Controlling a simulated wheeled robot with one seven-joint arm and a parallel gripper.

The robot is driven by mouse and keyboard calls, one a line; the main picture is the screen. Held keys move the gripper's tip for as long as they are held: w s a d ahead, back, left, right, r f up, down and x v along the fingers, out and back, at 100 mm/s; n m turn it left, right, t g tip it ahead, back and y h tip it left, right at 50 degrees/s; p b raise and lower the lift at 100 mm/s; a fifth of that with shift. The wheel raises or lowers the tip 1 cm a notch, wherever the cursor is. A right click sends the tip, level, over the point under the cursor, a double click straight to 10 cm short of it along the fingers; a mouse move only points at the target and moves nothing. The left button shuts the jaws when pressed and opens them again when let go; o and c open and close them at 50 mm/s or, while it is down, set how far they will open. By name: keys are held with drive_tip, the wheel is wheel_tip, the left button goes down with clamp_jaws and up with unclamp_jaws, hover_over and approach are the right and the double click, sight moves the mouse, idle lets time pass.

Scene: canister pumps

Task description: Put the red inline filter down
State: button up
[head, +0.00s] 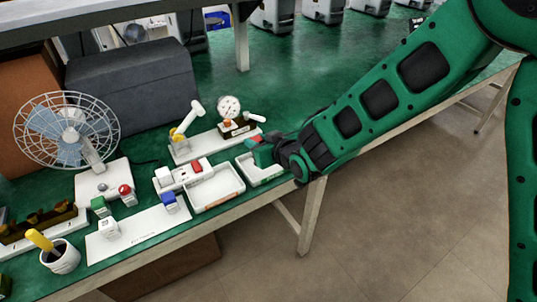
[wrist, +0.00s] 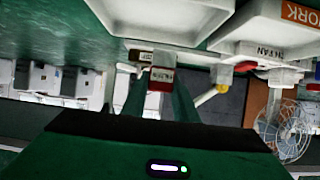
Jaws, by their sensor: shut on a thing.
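My gripper (head: 262,150) is at the small white tray on the right of the bench. It is shut on a red inline filter, whose red and white labelled body (wrist: 160,79) shows between the green fingers in the wrist view. In the head view only a bit of red (head: 253,142) shows at the fingertips. The small tray (head: 266,181) is partly covered by my gripper and looks empty where it shows. I cannot tell how high the filter is above it.
A larger white tray (head: 216,207) lies just left, beside a white holder with a red piece (head: 197,166). A gauge stand (head: 229,108) is behind. A white mat (head: 140,241), coloured blocks, a fan (head: 66,130) and a cup (head: 62,261) stand further left. The bench's front edge is close.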

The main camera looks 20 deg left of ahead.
drive_tip(key=shift+w+d+f, duration=0.25)
drive_tip(key=shift+d+f, duration=0.1)
drive_tip(key=shift+d, duration=0.15)
drive_tip(key=shift+w+d+f, duration=0.2)
drive_tip(key=shift+d+f, duration=0.15)
drive_tip(key=shift+d, duration=0.15)
drive_tip(key=shift+f, duration=2)
drive_tip(key=o, duration=1.1)
drive_tip(key=shift+f, duration=0.1)
drive_tip(key=shift+s+d+r, duration=0.15)
drive_tip(key=shift+d+r, duration=0.1)
drive_tip(key=v, duration=1.1)
drive_tip(key=shift+s+d+r, duration=0.1)
drive_tip(key=shift+s+d, duration=0.05)
